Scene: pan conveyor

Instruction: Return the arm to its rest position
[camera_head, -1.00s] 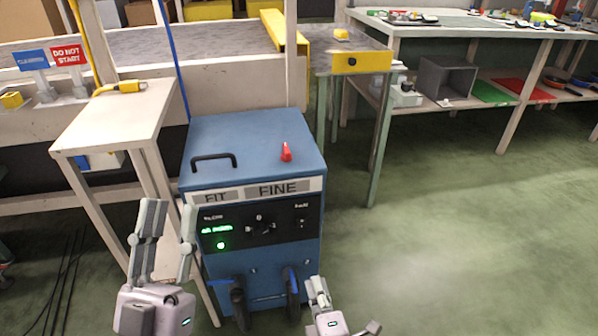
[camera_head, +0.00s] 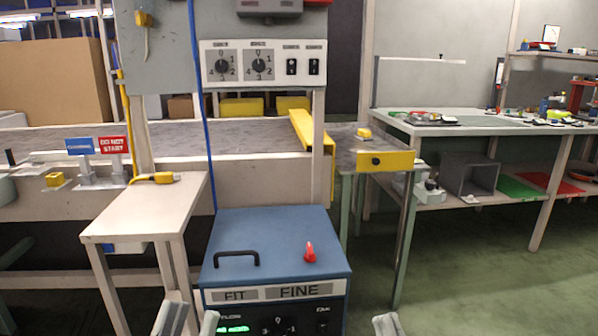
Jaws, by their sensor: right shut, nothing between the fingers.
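My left gripper (camera_head: 190,320) shows only its two grey fingertips at the bottom edge of the head view, in front of the left side of the blue machine. The fingertips stand apart with nothing visible between them, so it is open. My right gripper (camera_head: 386,325) shows only as a small grey tip at the bottom edge, to the right of the blue machine. It is shut and holds nothing. The rest of both arms is below the picture.
The blue machine (camera_head: 275,234) with a black handle and red knob stands in front. A pale side table (camera_head: 150,212) with a yellow tool (camera_head: 157,178) is left of it. The conveyor (camera_head: 220,137) runs behind, under a control panel (camera_head: 264,63). Green floor (camera_head: 470,275) is open at right.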

